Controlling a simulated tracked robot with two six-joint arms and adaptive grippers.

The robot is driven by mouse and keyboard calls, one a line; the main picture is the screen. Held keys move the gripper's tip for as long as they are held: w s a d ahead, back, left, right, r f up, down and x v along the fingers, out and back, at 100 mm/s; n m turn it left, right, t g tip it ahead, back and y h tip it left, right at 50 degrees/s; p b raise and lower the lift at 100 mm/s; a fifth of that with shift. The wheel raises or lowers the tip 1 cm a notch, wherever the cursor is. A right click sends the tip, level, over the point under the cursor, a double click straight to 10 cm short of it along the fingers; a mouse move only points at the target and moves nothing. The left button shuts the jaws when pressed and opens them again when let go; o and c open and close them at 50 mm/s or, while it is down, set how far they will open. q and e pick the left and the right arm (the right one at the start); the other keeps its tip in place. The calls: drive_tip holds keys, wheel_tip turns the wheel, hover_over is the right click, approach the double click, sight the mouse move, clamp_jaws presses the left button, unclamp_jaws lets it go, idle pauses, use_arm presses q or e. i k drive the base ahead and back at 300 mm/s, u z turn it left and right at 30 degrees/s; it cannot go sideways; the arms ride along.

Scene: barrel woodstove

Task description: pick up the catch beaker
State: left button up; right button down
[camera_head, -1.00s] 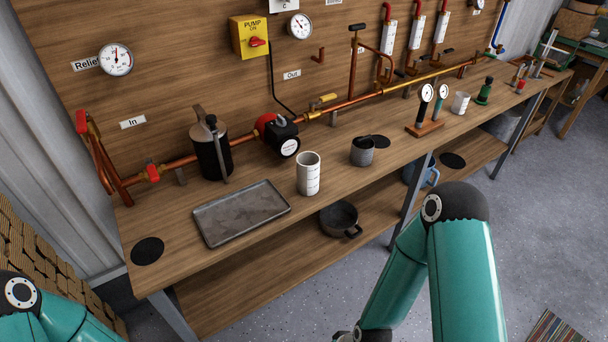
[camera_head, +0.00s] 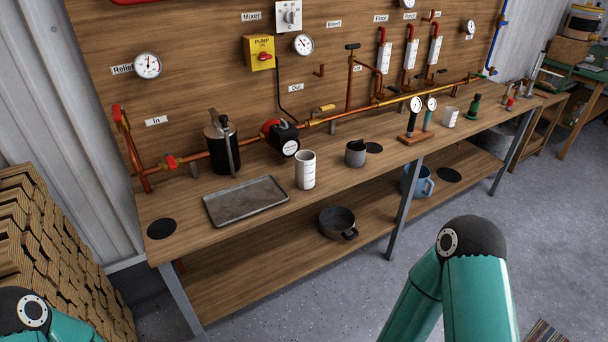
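A tall white beaker (camera_head: 306,171) with dark markings stands upright on the wooden bench, just right of the grey tray. A shorter white cup (camera_head: 449,117) stands farther right on the bench, beside the small gauges. The frames do not settle which of the two is the catch beaker; the tall one has the clearer graduation-like marks. My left arm shows at the bottom left and my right arm at the bottom right. Both grippers are out of view. Nothing of mine touches the bench or either vessel.
The grey tray (camera_head: 246,201), black canister (camera_head: 223,150), red-and-black pump (camera_head: 281,138) and dark grey mug (camera_head: 355,153) surround the tall beaker. Copper pipe (camera_head: 250,143) runs behind. A pot (camera_head: 337,222) and blue jug (camera_head: 417,182) sit on the lower shelf (camera_head: 270,258). Stacked wood (camera_head: 60,240) is at left.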

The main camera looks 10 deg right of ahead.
sight(306, 170)
drive_tip(key=z, duration=0.4)
drive_tip(key=i, duration=0.5)
drive_tip(key=u, duration=0.5)
drive_tip(key=k, duration=1.05)
drive_tip(key=u, duration=0.1)
drive_tip(key=i, duration=1.45)
drive_tip(key=u, duration=0.3)
